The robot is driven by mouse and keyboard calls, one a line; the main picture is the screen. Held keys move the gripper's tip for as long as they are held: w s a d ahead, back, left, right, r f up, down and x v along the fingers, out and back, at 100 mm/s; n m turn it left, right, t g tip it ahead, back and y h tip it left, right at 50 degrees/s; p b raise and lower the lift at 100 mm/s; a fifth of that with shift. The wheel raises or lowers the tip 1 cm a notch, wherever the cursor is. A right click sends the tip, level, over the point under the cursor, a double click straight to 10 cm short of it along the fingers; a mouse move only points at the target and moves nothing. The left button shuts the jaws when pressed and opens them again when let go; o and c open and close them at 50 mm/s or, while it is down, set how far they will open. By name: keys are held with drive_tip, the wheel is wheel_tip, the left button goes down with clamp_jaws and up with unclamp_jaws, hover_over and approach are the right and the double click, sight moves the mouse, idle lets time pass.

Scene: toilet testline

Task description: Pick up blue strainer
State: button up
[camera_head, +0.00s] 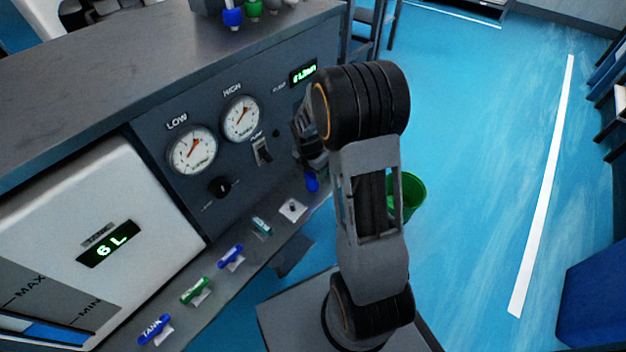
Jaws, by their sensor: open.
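A small blue piece (232,16), which looks like a blue strainer, stands at the top of the grey bench, beside green ones. Another small blue piece (312,182) shows just below my gripper (308,150); I cannot tell whether it is a strainer or whether the gripper touches it. My gripper is open in front of the right end of the gauge panel, well below and to the right of the blue piece on the bench top. My own arm partly hides the gripper, and its fingertips are hard to make out.
The gauge panel (150,150) has two dials, a switch and a knob. A ledge below it carries several blue and green valve handles (195,290). A white tank (140,200) reads 6 L. A green bucket (408,196) stands behind my arm. The blue floor (480,150) at right is clear.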

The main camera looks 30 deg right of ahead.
drive_tip(key=c, duration=0.8)
drive_tip(key=shift+r, duration=0.1)
drive_tip(key=shift+r+p, duration=0.4)
drive_tip(key=shift+r, duration=0.15)
wheel_tip(320, 180, up, 3)
drive_tip(key=shift+f+p, duration=0.2)
drive_tip(key=shift+p, duration=0.4)
drive_tip(key=shift+s+a+r+p, duration=1.05)
drive_tip(key=shift+s+r+p, duration=0.95)
drive_tip(key=shift+r, duration=0.4)
drive_tip(key=shift+s+a+r+p, duration=1)
drive_tip(key=shift+s+r+p, duration=0.75)
drive_tip(key=shift+s+r, duration=0.5)
drive_tip(key=shift+s+a+r+p, duration=1.05)
drive_tip(key=shift+s+r+p, duration=0.9)
drive_tip(key=shift+r, duration=0.55)
